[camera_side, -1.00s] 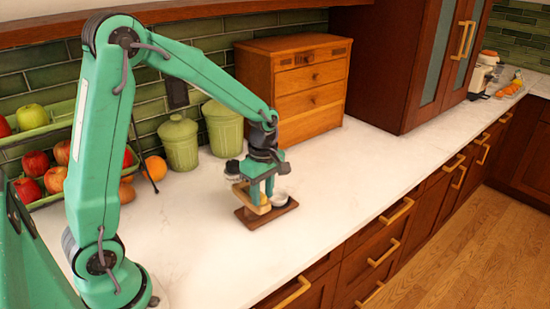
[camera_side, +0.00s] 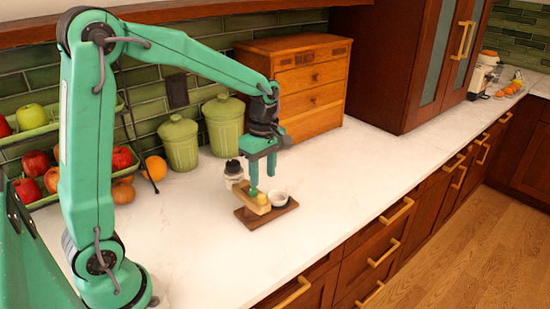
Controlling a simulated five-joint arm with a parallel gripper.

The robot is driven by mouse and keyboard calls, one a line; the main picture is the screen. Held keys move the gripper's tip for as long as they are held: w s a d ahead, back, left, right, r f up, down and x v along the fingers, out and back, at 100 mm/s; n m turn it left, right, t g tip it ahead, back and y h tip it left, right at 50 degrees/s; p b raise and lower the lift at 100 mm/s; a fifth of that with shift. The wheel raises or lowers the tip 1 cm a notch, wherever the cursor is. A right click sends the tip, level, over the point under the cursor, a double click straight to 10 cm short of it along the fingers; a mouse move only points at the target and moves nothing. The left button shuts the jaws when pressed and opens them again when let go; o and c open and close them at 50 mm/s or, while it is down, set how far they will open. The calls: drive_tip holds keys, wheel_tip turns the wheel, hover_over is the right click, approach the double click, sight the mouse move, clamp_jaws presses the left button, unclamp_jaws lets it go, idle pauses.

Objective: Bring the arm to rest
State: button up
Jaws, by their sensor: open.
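My gripper (camera_side: 262,176) hangs from my green arm above a small brown wooden board (camera_side: 248,218) on the white counter. Its two fingers point down, apart, with nothing held between them. Just below the fingertips is a pale wooden piece with something yellow (camera_side: 262,199) on it, resting on the board. A small white bowl (camera_side: 278,198) sits on the board to the right. A small jar with a dark lid (camera_side: 233,174) stands on the counter to the left behind the board.
Two green canisters (camera_side: 180,143) and a wooden drawer box (camera_side: 312,85) stand along the tiled wall. A tiered rack of apples (camera_side: 34,163) and an orange (camera_side: 155,168) are at left. The counter (camera_side: 345,190) is clear to the right and front of the board.

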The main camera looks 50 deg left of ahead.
drive_tip(key=shift+r, duration=0.8)
drive_tip(key=shift+r, duration=0.1)
drive_tip(key=s+d+r+m+t, duration=0.2)
drive_tip(key=s+r+m+t, duration=0.1)
drive_tip(key=s+m, duration=0.5)
drive_tip(key=s+d+r+m+t, duration=0.1)
drive_tip(key=s+r+m+t, duration=0.2)
drive_tip(key=s+m, duration=0.5)
drive_tip(key=shift+s+d+r+m, duration=0.35)
drive_tip(key=shift+r+m, duration=0.15)
drive_tip(key=shift+m, duration=1.4)
